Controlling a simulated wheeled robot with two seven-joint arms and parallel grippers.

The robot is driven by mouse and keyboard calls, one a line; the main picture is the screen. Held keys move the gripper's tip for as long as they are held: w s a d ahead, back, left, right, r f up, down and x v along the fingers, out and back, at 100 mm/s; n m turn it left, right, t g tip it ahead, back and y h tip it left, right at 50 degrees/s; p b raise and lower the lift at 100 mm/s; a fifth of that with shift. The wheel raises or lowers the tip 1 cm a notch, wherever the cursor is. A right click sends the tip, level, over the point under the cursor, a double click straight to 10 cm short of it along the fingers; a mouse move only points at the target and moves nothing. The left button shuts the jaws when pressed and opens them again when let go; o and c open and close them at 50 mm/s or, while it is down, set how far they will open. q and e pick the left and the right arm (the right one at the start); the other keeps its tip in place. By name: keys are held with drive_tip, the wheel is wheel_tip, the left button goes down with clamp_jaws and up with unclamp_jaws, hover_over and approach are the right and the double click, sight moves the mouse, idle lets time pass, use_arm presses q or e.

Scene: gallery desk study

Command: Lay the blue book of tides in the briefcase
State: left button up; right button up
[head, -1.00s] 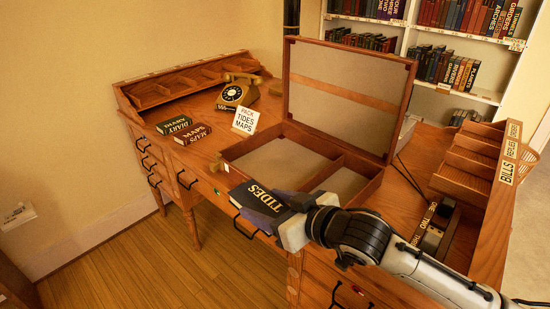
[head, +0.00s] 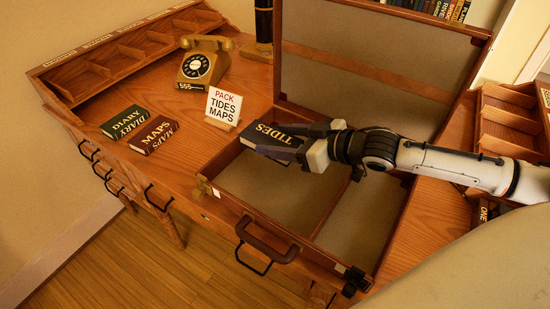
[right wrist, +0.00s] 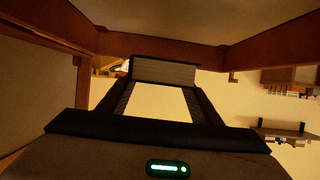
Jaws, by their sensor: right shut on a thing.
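The dark blue TIDES book (head: 266,136) is held by my right gripper (head: 303,146) in the head view, gripped at its right end. It is over the back left part of the open briefcase (head: 275,196), above the larger left compartment. I cannot tell whether the book touches the briefcase's back or side wall. A divider separates this compartment from a narrower right one. Both compartments look empty. My left gripper is not in view.
The briefcase lid (head: 370,75) stands up at the back. Left of the briefcase lie the red MAPS book (head: 153,137) and green DIARY book (head: 124,122). A sign reading PACK TIDES MAPS (head: 222,107) and a telephone (head: 203,62) stand behind. Pigeonholes (head: 510,120) are at right.

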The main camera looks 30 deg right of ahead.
sight(280, 172)
drive_tip(key=f, duration=0.3)
drive_tip(key=shift+s, duration=0.25)
drive_tip(key=shift+w+f+b, duration=0.1)
drive_tip(key=shift+f+b, duration=0.25)
drive_tip(key=shift+f, duration=1.95)
drive_tip(key=o, duration=1.1)
drive_tip(key=shift+f, duration=0.1)
drive_tip(key=shift+o, duration=0.2)
drive_tip(key=shift+r, duration=0.25)
drive_tip(key=shift+p+v, duration=0.6)
drive_tip(key=shift+v, duration=3.15)
drive_tip(key=shift+f, duration=0.1)
